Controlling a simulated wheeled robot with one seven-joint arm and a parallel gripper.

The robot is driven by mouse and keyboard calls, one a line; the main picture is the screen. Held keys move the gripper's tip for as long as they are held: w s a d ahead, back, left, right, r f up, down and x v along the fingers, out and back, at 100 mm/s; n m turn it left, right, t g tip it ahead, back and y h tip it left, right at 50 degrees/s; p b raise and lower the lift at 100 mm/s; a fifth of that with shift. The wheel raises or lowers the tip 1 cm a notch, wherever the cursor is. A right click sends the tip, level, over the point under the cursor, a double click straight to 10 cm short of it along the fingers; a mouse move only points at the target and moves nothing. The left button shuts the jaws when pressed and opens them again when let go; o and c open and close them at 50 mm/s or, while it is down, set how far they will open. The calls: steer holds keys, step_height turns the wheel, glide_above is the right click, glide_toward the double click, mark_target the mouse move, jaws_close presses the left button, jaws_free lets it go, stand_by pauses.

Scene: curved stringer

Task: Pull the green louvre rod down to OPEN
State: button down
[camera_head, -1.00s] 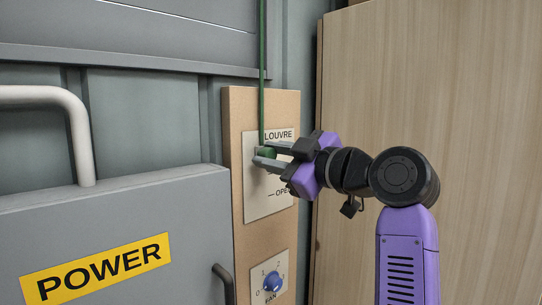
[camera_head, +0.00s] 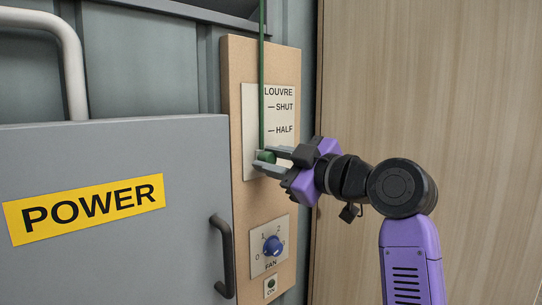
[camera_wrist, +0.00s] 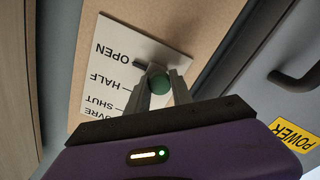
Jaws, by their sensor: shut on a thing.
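My gripper (camera_head: 268,162) is shut on the knob, one finger on each side. In the head view the knob is below the HALF mark, and my gripper hides the OPEN mark. In the wrist view the knob (camera_wrist: 160,82) sits between the fingertips (camera_wrist: 160,88), near the OPEN mark (camera_wrist: 140,64). I cannot tell whether it is exactly level with that mark.
A blue FAN knob (camera_head: 272,246) and a small ON button (camera_head: 270,286) are below on the wooden board (camera_head: 233,150). A grey POWER box (camera_head: 110,140) with a dark handle (camera_head: 222,255) stands to the left. A wooden panel (camera_head: 430,90) is at right.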

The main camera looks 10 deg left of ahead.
steer(key=shift+f, duration=0.4)
steer(key=c, duration=1.1)
jaws_free()
steer(key=shift+r, duration=0.1)
steer(key=b+v, duration=0.1)
steer(key=v, duration=0.6)
steer(key=shift+s+d+b, duration=0.3)
steer(key=shift+b, duration=0.1)
